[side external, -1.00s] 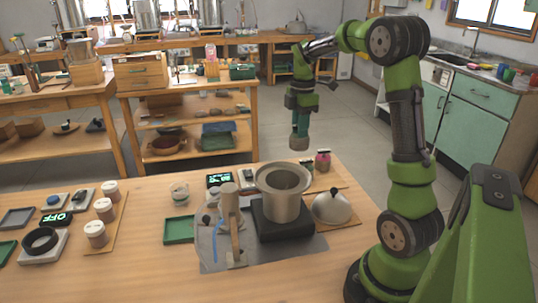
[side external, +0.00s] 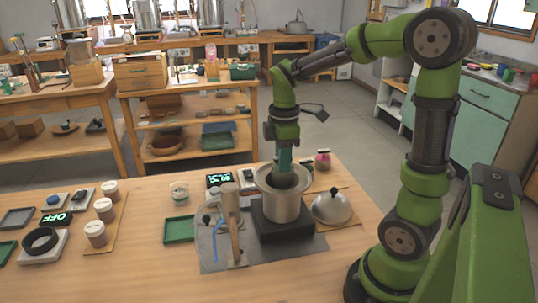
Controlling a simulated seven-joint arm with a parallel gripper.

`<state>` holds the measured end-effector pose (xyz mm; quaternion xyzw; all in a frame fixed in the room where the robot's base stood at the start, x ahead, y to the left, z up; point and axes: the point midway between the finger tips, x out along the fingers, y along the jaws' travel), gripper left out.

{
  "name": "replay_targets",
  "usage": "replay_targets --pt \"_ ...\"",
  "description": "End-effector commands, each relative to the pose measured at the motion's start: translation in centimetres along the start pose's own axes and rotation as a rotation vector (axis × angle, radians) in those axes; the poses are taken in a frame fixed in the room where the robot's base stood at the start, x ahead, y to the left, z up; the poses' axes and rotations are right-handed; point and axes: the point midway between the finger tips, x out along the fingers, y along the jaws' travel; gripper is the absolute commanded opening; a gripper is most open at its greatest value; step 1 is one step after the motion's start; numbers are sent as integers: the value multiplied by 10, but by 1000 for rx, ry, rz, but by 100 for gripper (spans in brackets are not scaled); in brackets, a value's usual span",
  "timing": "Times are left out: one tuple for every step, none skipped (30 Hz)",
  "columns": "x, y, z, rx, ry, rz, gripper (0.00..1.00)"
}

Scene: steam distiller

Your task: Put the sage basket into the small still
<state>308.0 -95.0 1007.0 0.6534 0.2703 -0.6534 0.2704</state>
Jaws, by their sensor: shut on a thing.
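The small still's pot (side external: 283,208) is a wide-rimmed metal vessel standing upright and open on a black hot plate (side external: 258,218). My gripper (side external: 284,172) points straight down over the pot's mouth, with its lower end between the rims. It is shut on the basket (side external: 283,181), a small dark grey piece now at or just inside the mouth. The rim and the gripper hide most of the basket, and I cannot tell whether it touches the pot. A domed metal lid (side external: 331,208) lies on a board to the right of the pot.
A beige column with a wooden stand (side external: 231,215) and blue tube stands close left of the pot. A green tray (side external: 179,230), a small glass jar (side external: 179,192) and a lit display (side external: 219,180) are nearby. Several lidded pots (side external: 104,209) stand on a board at left.

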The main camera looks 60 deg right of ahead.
Motion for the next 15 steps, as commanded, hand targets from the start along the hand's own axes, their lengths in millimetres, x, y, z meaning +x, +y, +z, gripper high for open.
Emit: replay_targets --pt "4 0 0 0 -1 -2 0" --pt "8 0 0 0 -2 -2 0" --pt "13 0 0 -1 -2 -3 0" --pt "18 -1 0 -1 -2 -3 0" --pt "23 -1 0 -1 -2 -4 0" --pt "28 0 0 -1 -2 -3 0" --pt "32 0 0 0 -2 -3 0" --pt "35 0 0 0 -2 -2 0" --pt "38 0 0 0 -1 -2 0" --pt "39 0 0 -1 0 0 0" --pt "40 0 0 -1 1 0 0" --pt "40 0 0 0 1 1 0" --pt "40 0 0 0 1 1 0" --pt "40 0 0 0 1 1 0" --pt "40 0 0 -1 1 1 0"
